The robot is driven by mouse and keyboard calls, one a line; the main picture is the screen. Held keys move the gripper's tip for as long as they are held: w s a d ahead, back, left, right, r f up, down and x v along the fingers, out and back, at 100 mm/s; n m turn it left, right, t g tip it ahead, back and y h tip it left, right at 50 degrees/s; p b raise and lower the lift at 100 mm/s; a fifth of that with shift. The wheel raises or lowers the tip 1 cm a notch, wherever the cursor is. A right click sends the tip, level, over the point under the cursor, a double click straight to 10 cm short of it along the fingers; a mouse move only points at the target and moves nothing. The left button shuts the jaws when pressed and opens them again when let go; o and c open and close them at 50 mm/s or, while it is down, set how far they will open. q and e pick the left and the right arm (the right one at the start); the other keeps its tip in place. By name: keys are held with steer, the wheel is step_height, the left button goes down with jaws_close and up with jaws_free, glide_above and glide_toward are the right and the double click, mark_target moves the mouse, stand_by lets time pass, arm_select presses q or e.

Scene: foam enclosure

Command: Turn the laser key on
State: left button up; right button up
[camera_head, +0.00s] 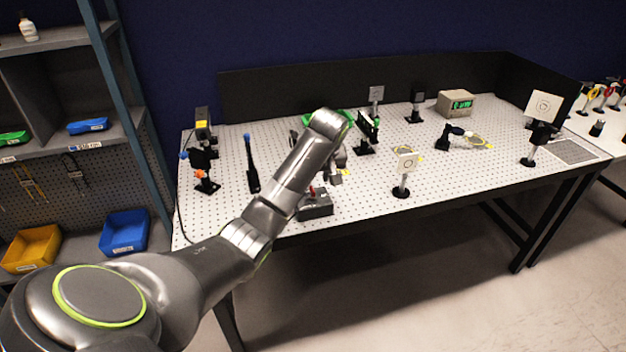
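A dark grey control box (317,207) sits at the front edge of the white perforated table, left of its middle. A small red part shows on top of it. I cannot make out a key for certain; the arm and gripper cover part of this area. My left arm reaches in from the left over the table. My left gripper (336,177) points down just above and right of the box, apparently apart from it. Its fingers are too small to tell whether they are open. My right gripper is not in view.
A black-handled tool (251,165) lies left of the arm. A beige box with a green display (456,103) stands at the back. Black panels border the rear.

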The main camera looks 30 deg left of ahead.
arm_select(q)
step_height(320, 180, up, 5)
steer(key=w+n, duration=0.1)
steer(key=w, duration=0.1)
steer(key=p, duration=0.2)
glide_toward(313, 189)
steer(key=x, duration=0.7)
steer(key=shift+a+f, duration=0.1)
steer(key=shift+f, duration=0.1)
steer(key=shift+x, duration=0.9)
jaws_close()
